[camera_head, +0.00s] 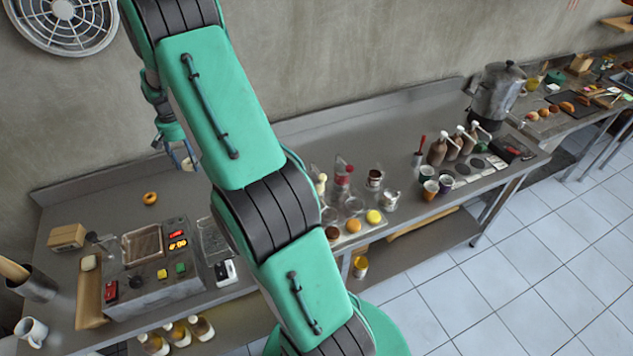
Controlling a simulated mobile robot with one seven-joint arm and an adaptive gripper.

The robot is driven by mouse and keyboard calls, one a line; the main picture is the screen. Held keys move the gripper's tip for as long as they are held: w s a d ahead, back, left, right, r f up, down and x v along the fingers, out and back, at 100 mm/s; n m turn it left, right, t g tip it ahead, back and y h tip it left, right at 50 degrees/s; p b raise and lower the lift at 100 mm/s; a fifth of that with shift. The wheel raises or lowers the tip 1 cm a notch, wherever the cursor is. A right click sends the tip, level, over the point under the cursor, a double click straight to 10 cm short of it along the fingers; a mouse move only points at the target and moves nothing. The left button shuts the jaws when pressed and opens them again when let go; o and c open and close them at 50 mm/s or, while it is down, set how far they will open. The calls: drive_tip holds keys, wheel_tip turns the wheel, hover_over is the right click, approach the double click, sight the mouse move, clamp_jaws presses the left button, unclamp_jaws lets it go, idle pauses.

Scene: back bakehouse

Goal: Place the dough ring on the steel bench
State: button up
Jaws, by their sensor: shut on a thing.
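My gripper (176,152) hangs above the back left part of the steel bench (115,215), beside my green arm. It is shut on a small pale thing at its fingertips, which I take for the dough ring (188,163); the fingers and arm partly hide it. It is clear of the bench top. A separate golden-brown ring (150,198) lies flat on the bench, below and left of my gripper in the picture.
Jars and cups (350,215) stand right of my arm. Bare steel surrounds the golden ring.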

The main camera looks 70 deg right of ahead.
wheel_tip(320, 180, down, 16)
drive_tip(key=shift+f, duration=0.25)
idle(0.3)
drive_tip(key=p, duration=0.2)
hover_over(192, 182)
drive_tip(key=shift+f, duration=0.75)
idle(0.5)
drive_tip(key=shift+f, duration=1.75)
